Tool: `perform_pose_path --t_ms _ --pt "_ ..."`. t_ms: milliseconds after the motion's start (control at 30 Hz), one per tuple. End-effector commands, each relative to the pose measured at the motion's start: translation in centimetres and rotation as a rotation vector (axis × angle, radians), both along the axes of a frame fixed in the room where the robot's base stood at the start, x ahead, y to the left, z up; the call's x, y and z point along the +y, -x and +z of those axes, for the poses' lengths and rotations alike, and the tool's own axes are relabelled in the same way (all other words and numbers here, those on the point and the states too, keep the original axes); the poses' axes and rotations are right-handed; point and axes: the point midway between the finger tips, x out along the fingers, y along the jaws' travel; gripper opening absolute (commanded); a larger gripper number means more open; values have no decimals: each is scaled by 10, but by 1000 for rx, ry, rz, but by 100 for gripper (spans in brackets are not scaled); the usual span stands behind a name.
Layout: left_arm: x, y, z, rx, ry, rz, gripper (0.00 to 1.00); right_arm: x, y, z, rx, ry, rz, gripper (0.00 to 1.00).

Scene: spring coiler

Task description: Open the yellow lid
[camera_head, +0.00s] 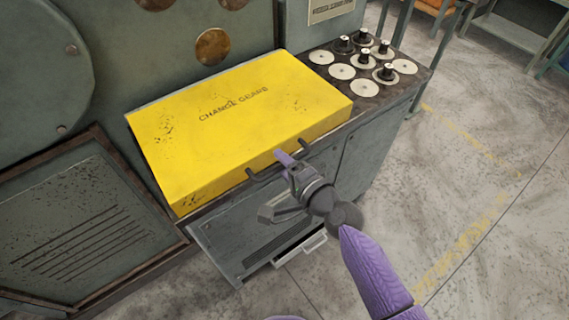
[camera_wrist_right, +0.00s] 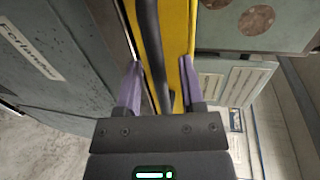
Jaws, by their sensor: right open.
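The yellow lid (camera_head: 215,125), marked CHANGE GEARS, lies shut and flat on the grey machine cabinet. A dark bar handle (camera_head: 254,175) runs along its front edge. My right gripper (camera_head: 284,158) is at the middle of this handle, with its purple fingertips near the lid's front face. In the right wrist view, my right gripper (camera_wrist_right: 160,85) is open, with one finger on each side of the handle (camera_wrist_right: 150,45). The yellow lid (camera_wrist_right: 178,25) shows behind the handle. Whether the fingers touch the handle cannot be told. My left gripper is not in view.
Right of the lid, a dark top (camera_head: 325,82) holds several pale discs and black gear posts. The machine's upright panel (camera_head: 160,50) stands behind the lid. Open concrete floor (camera_head: 460,180) lies to the right.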

Motion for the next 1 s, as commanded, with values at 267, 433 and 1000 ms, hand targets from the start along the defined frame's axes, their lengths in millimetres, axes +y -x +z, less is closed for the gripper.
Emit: perform_pose_path --t_ms 267,433,1000 --pt "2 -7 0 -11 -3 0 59 0 0 0 -1 1 0 24" --pt "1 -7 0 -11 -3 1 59 0 0 0 0 2 -1 0" --pt "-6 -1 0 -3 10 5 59 -1 0 0 0 2 -1 0"
